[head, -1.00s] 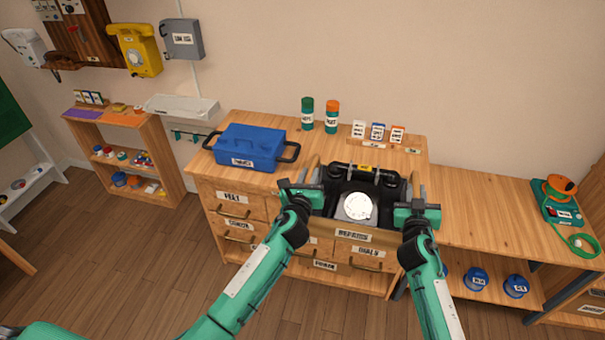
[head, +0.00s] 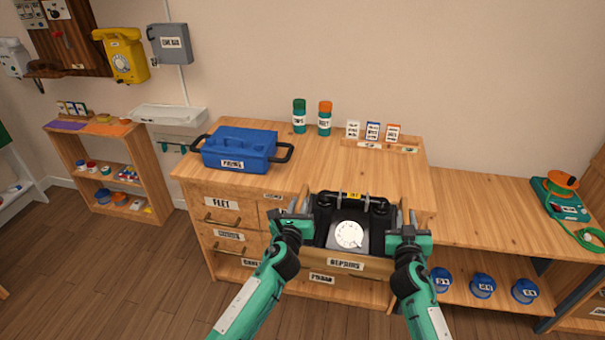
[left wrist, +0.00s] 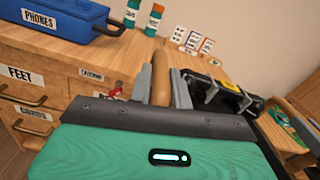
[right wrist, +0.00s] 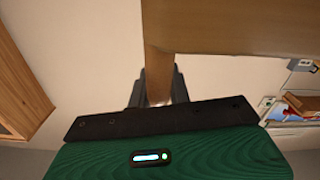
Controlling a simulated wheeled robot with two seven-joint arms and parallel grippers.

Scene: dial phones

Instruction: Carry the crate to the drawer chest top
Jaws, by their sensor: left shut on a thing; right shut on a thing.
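The wooden crate (head: 380,268), labelled REPAIRS, holds a black dial phone (head: 348,234). My left gripper (head: 294,210) is shut on the crate's left handle, a tan bar in the left wrist view (left wrist: 160,78). The crate looks level and hides part of the drawer chest's front and front top edge. The drawer chest top (head: 310,168) is bare wood in the middle. Whether the crate touches the chest cannot be told.
A blue PHONES box (head: 240,148) stands at the top's left. Two bottles (head: 312,117) and a card rack (head: 380,146) stand along the back. A lower bench (head: 490,215) adjoins at right, with a green device (head: 560,200). A low shelf (head: 110,160) stands left.

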